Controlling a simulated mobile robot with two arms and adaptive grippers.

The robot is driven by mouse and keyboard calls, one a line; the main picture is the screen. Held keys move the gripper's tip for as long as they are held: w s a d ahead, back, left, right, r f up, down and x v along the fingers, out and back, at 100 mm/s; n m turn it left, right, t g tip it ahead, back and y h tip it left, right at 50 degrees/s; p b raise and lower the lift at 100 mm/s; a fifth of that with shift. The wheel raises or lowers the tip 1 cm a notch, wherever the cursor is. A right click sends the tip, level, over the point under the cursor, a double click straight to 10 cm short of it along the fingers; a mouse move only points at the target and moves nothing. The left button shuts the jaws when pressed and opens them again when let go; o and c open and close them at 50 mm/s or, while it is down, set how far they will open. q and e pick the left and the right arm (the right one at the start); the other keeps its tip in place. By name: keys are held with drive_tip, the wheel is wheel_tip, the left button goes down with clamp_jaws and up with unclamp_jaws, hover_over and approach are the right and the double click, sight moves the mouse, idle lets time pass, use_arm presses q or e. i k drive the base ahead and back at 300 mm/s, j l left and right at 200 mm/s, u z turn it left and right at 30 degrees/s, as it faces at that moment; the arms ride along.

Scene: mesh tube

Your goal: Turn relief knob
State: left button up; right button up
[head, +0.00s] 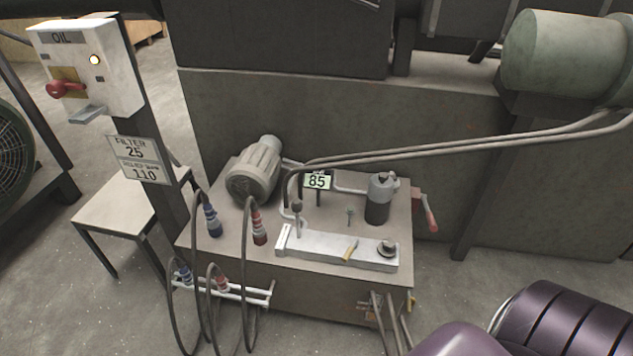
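A pale metal manifold block (330,250) lies on top of the grey hydraulic unit (300,287). A small display (317,181) behind the block reads 85. Neither of my grippers is in view.
Two hoses (450,147) run right from the unit. A motor (257,168), a dark cylinder (379,200) and a red-handled lever (430,215) surround the block. Cabled connectors (259,228) hang at left. An OIL box (90,66) with a red knob stands on a post.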

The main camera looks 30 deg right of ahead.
sight(386, 248)
drive_tip(key=z, duration=1.65)
